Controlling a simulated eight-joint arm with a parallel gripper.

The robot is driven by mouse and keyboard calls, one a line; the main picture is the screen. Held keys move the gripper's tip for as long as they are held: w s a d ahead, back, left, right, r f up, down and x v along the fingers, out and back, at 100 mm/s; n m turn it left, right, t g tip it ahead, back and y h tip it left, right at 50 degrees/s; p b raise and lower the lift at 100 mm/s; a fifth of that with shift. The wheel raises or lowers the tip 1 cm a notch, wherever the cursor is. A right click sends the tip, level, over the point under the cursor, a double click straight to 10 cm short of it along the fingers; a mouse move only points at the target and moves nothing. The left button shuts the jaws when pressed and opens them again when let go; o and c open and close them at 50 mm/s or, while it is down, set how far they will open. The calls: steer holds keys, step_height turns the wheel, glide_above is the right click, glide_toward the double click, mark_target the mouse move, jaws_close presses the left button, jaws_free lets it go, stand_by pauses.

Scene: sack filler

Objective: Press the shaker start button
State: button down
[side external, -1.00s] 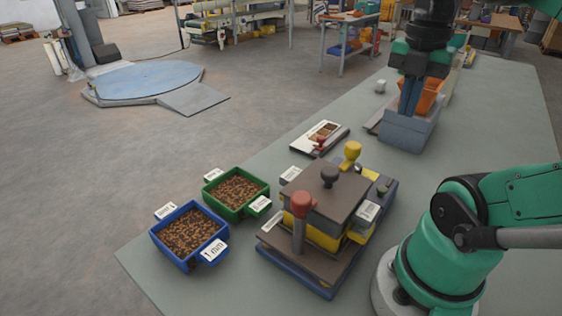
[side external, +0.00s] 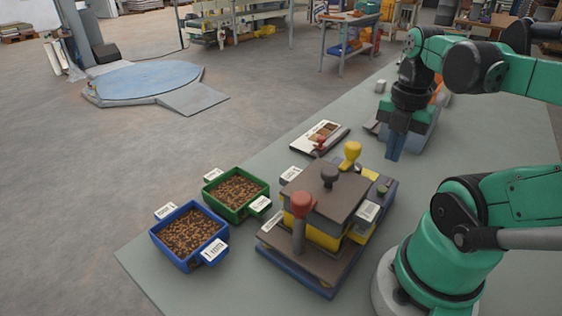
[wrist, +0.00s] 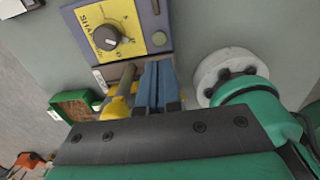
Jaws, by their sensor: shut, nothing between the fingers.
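The shaker (side external: 326,205) stands on the green-grey table, a layered stack with a dark top plate, yellow middle and dark blue base. A small green button (side external: 383,190) sits on the block at its far right side. In the wrist view the green button (wrist: 158,38) is round and lies right of a yellow panel with a dial knob (wrist: 107,37). My gripper (side external: 393,156) points down above the table behind the shaker, apart from the button. In the wrist view its blue fingers (wrist: 158,66) are together and empty, with the button ahead of their tips.
Red (side external: 303,204), black (side external: 330,175) and yellow (side external: 352,152) handles rise from the shaker. Green (side external: 236,216) and blue (side external: 166,254) trays of brown pellets stand to its left.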

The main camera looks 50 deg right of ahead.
mark_target(383, 189)
steer(key=shift+f, duration=3.3)
